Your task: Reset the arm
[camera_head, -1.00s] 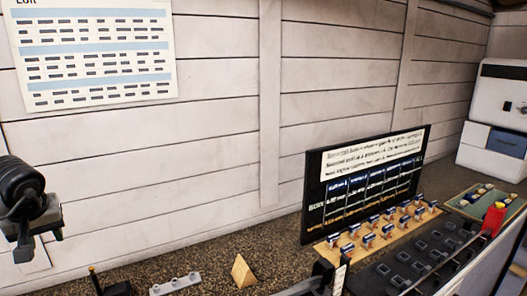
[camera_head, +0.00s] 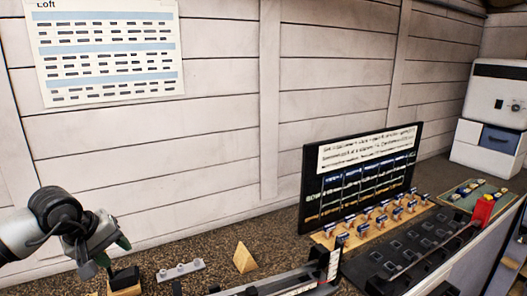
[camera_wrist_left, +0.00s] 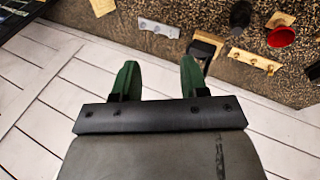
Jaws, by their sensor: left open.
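My left arm comes in from the left in the head view. Its left gripper (camera_head: 113,251) has two green-tipped fingers and hangs over the left end of the counter, in front of the white plank wall. In the left wrist view the same gripper (camera_wrist_left: 160,73) shows its green fingers spread apart with nothing between them. My right gripper does not show.
The speckled counter (camera_head: 225,225) holds a wooden wedge (camera_head: 244,258), a grey hooked strip (camera_head: 181,271) and a small dark block on wood (camera_head: 125,280). A black display board (camera_head: 359,178) stands right. A red cup (camera_wrist_left: 281,37) shows in the left wrist view.

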